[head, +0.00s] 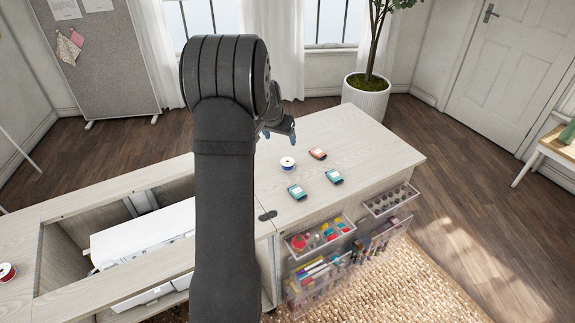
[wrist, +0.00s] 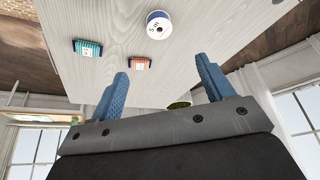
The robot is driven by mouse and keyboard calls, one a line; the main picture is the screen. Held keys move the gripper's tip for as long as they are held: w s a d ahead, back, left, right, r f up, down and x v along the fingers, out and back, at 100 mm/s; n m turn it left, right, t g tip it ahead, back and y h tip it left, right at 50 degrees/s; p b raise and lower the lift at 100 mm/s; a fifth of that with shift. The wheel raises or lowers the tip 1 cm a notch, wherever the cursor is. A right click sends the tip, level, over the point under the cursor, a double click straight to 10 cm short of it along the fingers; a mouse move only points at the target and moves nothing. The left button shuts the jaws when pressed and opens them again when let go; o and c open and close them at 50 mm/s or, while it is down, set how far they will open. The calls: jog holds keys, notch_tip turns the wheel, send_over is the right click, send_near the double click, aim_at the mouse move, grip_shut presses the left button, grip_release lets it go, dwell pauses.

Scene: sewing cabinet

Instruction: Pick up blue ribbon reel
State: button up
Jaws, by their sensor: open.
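The blue ribbon reel (head: 288,164) is a small white spool with a dark blue band, standing on the pale wood cabinet top (head: 378,150). In the wrist view the reel (wrist: 158,25) is at the top centre, its white labelled face showing. My gripper (head: 281,135) is partly hidden behind my arm in the head view, above and beyond the reel. In the wrist view its two blue fingers (wrist: 162,68) are spread apart with nothing between them. The reel lies beyond the fingertips, not touching them.
A red packet (head: 317,154) and two teal packets (head: 333,177) (head: 296,192) lie near the reel. A red reel (head: 7,272) sits at the far left. Clear trays (head: 320,238) of sewing items hang on the cabinet front. The top's right end is bare.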

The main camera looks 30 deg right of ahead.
send_over(287, 163)
jog(key=a, duration=0.1)
jog(key=f, duration=1.1)
jog(key=shift+s+a, duration=0.2)
jog(key=shift+s, duration=0.2)
jog(key=shift+x, duration=2.6)
jog(key=shift+s+a+f, duration=0.1)
jog(key=shift+s+a, duration=0.05)
jog(key=shift+a, duration=0.05)
jog(key=c, duration=1)
